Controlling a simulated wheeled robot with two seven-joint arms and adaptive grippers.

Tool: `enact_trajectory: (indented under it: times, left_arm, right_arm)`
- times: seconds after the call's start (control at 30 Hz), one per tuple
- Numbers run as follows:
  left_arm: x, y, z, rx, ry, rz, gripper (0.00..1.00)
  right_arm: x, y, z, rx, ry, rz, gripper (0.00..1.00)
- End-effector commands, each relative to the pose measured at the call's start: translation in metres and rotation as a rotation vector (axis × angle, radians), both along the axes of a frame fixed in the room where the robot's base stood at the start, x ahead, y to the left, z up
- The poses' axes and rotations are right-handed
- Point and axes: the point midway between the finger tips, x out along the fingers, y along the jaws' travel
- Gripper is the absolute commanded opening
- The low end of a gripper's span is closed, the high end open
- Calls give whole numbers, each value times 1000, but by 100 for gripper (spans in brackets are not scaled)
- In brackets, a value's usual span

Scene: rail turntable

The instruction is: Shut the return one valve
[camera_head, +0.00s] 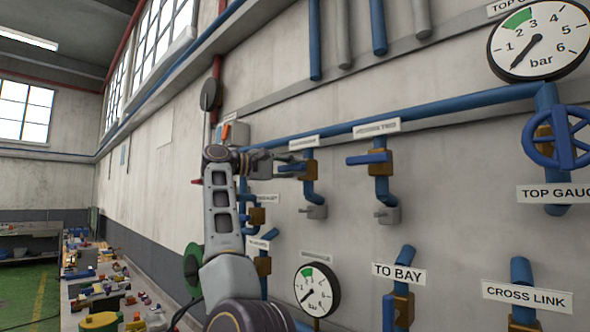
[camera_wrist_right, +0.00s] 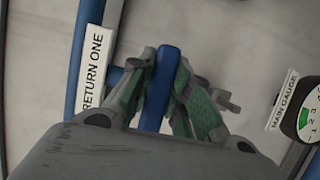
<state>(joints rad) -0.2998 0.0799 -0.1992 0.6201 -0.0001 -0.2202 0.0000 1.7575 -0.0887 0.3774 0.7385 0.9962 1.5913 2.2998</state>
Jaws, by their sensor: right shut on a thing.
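The return one valve is on the wall in the middle of the head view, with a brass-coloured body (camera_head: 311,167) on a blue pipe and a blue lever handle (camera_wrist_right: 161,85). The handle points left from the body, lying roughly across the vertical pipe. Its RETURN ONE label (camera_wrist_right: 93,70) is readable in the wrist view. My right gripper (camera_head: 284,162) is at this handle; in the wrist view its green-padded fingers (camera_wrist_right: 161,90) are shut on both sides of it. My fingers partly hide the handle and valve body. My left gripper is in neither view.
A similar valve with a blue lever (camera_head: 369,158) stands close to the right. The main gauge (camera_wrist_right: 310,118) lies below the held valve. A blue handwheel (camera_head: 556,137) is farther right. A cluttered bench (camera_head: 72,292) runs along the wall at left.

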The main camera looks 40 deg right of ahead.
Motion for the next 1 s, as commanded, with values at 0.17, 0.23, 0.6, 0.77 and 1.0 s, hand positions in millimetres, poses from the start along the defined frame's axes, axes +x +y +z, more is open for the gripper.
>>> enact_trajectory:
  times: [0.17,0.23,0.6,0.77,1.0]
  left_arm:
    - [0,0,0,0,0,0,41]
    - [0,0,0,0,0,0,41]
    - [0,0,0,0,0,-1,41]
    - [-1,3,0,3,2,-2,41]
    - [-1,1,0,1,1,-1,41]
  right_arm:
    - [0,0,-2,5,-2,-1,0]
    - [0,0,-2,5,-1,-1,0]
    - [0,0,-1,2,0,-1,41]
    - [0,1,-1,2,0,0,41]
    - [4,12,-1,2,1,1,41]
